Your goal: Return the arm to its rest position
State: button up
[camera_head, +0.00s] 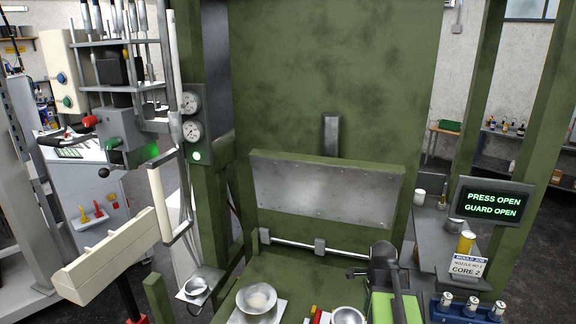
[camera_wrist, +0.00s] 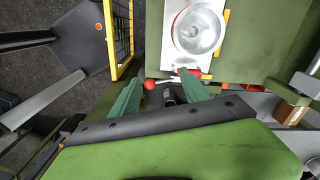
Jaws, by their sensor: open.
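In the wrist view my gripper (camera_wrist: 160,88) shows as two green fingers spread apart, with nothing held between them. A red ball-ended handle (camera_wrist: 150,84) shows between the fingers, and I cannot tell its distance from them. A round metal bowl (camera_wrist: 197,32) on a pale plate lies beyond the fingertips. In the head view my arm, green with a dark joint, stands at the lower right. My fingertips are not clearly visible there.
A green press frame (camera_head: 335,60) stands behind. A screen (camera_head: 493,203) reads PRESS OPEN, GUARD OPEN. A yellow mesh guard (camera_wrist: 119,35) stands left of the bowl.

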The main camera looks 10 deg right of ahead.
jog(key=a+f+n+b, duration=0.3)
jog(key=a+f+n, duration=0.1)
jog(key=a+n, duration=0.6)
jog(key=a+f+n+b, duration=0.3)
jog(key=a+f+n, duration=0.2)
jog(key=a+n, duration=0.5)
jog(key=shift+w+a+b, duration=0.25)
jog(key=shift+a+b, duration=0.05)
jog(key=shift+a, duration=0.5)
